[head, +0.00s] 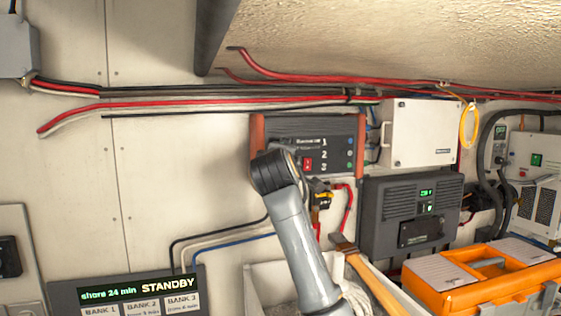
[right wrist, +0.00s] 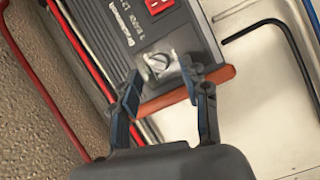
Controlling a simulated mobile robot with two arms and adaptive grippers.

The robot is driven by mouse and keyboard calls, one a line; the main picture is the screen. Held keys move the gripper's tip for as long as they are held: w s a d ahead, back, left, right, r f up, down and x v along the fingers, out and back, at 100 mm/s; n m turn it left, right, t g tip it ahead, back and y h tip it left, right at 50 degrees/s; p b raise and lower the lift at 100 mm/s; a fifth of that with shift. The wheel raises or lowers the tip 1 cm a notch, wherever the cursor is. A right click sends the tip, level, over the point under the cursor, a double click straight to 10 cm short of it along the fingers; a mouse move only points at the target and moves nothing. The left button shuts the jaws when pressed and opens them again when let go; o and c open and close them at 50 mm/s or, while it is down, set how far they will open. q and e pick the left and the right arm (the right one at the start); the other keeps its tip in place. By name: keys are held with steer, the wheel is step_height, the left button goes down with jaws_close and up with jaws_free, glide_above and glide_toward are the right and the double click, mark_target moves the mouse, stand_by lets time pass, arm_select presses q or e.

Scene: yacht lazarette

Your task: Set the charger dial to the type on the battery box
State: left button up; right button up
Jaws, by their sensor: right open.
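The charger (head: 342,130) is a dark finned unit with red-orange end caps on the wall, marked 1, 2, 3 beside small lights. It also shows in the right wrist view (right wrist: 183,25). Its dial (right wrist: 160,65) is a pale metallic knob on a light plate; in the head view my right arm covers it. My right gripper (right wrist: 160,73) is open, its fingertips on either side of the dial; contact cannot be told. A pale open-topped box (head: 262,285) with a strap stands below and may be the battery box; no type label is readable. My left gripper is out of view.
A red switch (right wrist: 158,5) is on the charger face. A white cabinet (head: 420,132) and a dark grey unit (head: 385,215) are at its right. An orange toolbox (head: 470,295) stands lower right. A panel (head: 65,294) reads STANDBY lower left. Cables run along the wall.

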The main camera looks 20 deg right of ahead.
steer(key=v, duration=0.9)
steer(key=shift+s, duration=0.2)
steer(key=shift+a, duration=0.1)
